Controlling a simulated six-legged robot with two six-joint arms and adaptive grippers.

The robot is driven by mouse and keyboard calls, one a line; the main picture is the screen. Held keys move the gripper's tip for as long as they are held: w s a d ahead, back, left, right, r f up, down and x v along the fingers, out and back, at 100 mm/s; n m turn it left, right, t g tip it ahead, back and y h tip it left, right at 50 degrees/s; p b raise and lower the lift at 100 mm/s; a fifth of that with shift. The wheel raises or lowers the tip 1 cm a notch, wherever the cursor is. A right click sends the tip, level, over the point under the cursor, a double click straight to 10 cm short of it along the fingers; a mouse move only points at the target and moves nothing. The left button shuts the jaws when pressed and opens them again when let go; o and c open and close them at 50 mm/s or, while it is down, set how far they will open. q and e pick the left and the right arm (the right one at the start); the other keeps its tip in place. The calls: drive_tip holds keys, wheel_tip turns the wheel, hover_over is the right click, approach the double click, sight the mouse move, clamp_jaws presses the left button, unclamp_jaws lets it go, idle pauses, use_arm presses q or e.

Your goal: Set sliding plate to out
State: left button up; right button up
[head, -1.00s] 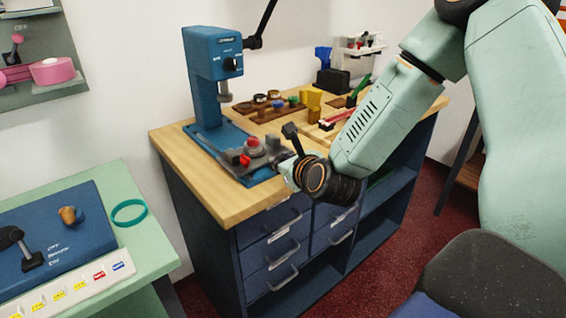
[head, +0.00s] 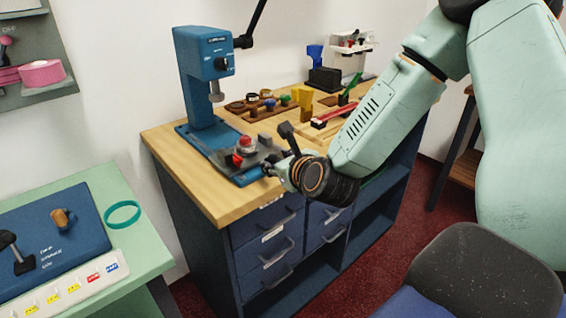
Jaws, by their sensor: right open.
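The sliding plate (head: 262,154) is a dark grey plate low on the base of a blue bench press (head: 203,75). A grey and red round part (head: 245,145) sits on it, with a red knob (head: 237,160) at its front left. My right gripper (head: 268,168) is at the plate's front right edge, its jaws open and small in the head view. I cannot tell whether its fingers touch the plate. The gripper and wrist hide part of the plate's right side. My left gripper is not in view.
The press stands on a wooden counter (head: 190,185) above blue drawers (head: 268,245). Behind the gripper are a brown tray with several round pieces (head: 252,107), a yellow block (head: 304,96) and a red bar (head: 334,116). A green table (head: 135,240) stands at left.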

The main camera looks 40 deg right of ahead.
drive_tip(key=shift+v, duration=3)
drive_tip(key=s+a+f+n+g+y, duration=0.2)
drive_tip(key=s+a+f+n+g, duration=0.25)
drive_tip(key=f+n, duration=0.65)
drive_tip(key=s+a+f+n+g+y, duration=0.1)
drive_tip(key=s+a+f+n+g, duration=0.35)
drive_tip(key=n, duration=1.25)
drive_tip(key=s+a+f+n+g, duration=0.1)
drive_tip(key=s+f+n+g, duration=0.1)
drive_tip(key=s+f, duration=0.4)
drive_tip(key=s+a+f+n+g, duration=0.2)
drive_tip(key=s+f+n, duration=0.3)
drive_tip(key=s, duration=0.8)
wheel_tip(320, 180, down, 2)
drive_tip(key=shift+s+f, duration=0.1)
drive_tip(key=shift+s, duration=0.3)
